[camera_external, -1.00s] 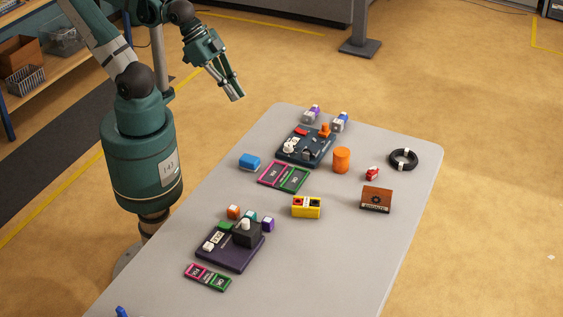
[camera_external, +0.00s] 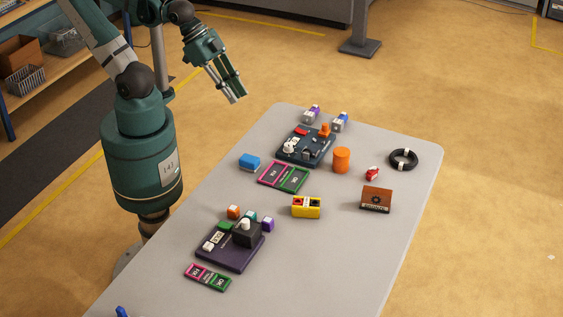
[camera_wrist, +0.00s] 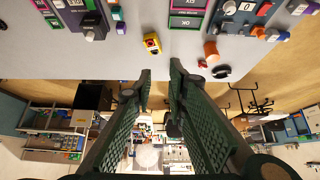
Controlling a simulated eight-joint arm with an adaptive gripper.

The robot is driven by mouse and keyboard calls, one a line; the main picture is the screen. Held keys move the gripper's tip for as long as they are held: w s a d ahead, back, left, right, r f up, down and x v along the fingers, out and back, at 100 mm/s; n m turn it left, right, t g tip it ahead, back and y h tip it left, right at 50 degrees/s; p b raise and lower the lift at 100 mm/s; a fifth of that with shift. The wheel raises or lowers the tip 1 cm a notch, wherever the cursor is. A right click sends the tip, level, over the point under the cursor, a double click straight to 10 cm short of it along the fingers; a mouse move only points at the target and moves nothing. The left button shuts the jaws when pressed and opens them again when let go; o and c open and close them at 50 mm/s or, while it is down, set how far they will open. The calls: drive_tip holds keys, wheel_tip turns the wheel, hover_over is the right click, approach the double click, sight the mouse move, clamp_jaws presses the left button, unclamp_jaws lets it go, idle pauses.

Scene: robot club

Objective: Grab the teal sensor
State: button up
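The teal sensor (camera_external: 249,215) is a small block with a pale top. It stands among small blocks just behind the dark purple board (camera_external: 226,254) on the table, partly hidden by the board's black box. In the wrist view a small teal block (camera_wrist: 117,14) shows beside the purple board at the upper left. My gripper (camera_external: 236,99) is in the air off the table's far left edge, well away from the sensor. In the wrist view its two fingers (camera_wrist: 160,73) are apart with nothing between them.
An orange block (camera_external: 233,212) and a purple block (camera_external: 267,224) flank the sensor. A yellow box (camera_external: 306,207), pink and green panels, a blue block (camera_external: 249,162), an orange cylinder (camera_external: 341,160) and a second board (camera_external: 292,156) stand farther back. The table's right front is clear.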

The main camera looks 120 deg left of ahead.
drive_tip(key=shift+o, duration=1.1)
drive_tip(key=m+g+b, duration=0.3)
drive_tip(key=m+g, duration=0.4)
drive_tip(key=m, duration=1)
hover_over(250, 212)
drive_tip(key=f, duration=2.4)
drive_tip(key=shift+a+f, duration=0.1)
drive_tip(key=shift+a, duration=0.15)
drive_tip(key=shift+d+f+m, duration=0.25)
drive_tip(key=shift+f+m, duration=0.25)
drive_tip(key=shift+f, duration=0.1)
drive_tip(key=shift+f, duration=0.1)
